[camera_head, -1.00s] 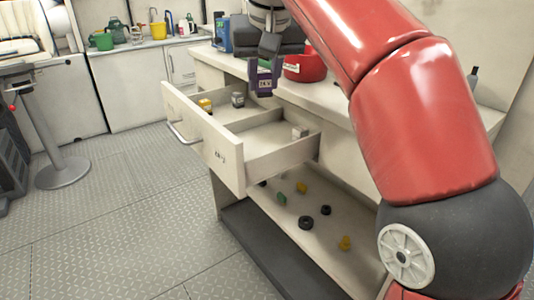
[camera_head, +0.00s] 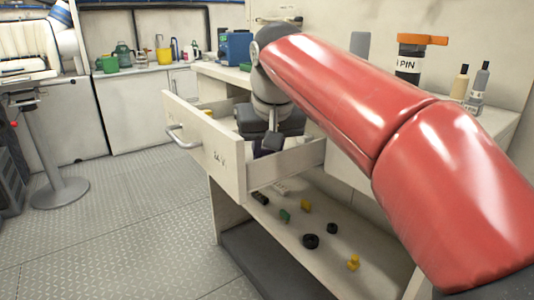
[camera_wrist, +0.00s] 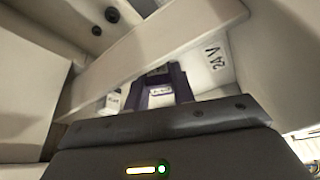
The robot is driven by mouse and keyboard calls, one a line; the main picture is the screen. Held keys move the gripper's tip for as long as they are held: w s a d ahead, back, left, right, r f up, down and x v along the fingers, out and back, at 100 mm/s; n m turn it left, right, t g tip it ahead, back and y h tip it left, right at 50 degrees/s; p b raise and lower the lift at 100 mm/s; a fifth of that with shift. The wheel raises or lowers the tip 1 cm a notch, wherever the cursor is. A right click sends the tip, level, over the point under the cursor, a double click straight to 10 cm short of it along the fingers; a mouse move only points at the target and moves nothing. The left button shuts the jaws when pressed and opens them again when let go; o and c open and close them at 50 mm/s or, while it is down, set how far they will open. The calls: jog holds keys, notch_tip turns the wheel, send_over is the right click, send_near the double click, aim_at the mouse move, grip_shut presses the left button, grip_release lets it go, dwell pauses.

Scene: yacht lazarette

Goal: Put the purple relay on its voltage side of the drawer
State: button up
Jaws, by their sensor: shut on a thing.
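The purple relay (camera_wrist: 161,97) is between my gripper's fingers in the wrist view, with a pale label on it. My gripper (camera_head: 265,146) is shut on it and reaches down inside the open drawer (camera_head: 233,183), in the right-hand compartment in the head view. In the head view the relay is mostly hidden by the gripper. A "24 V" label (camera_wrist: 215,57) shows on the drawer wall beside the relay in the wrist view. A small pale relay (camera_wrist: 113,100) stands close to it. I cannot tell whether the purple relay touches the drawer floor.
A yellow relay (camera_head: 207,112) shows in the drawer's left compartment. The shelf below holds a black ring (camera_head: 311,241), a green piece (camera_head: 284,215) and yellow pieces.

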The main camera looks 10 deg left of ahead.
jog(key=o, duration=1)
jog(key=shift+f, duration=0.1)
jog(key=p+v, duration=0.3)
jog(key=v, duration=0.9)
jog(key=shift+p, duration=0.4)
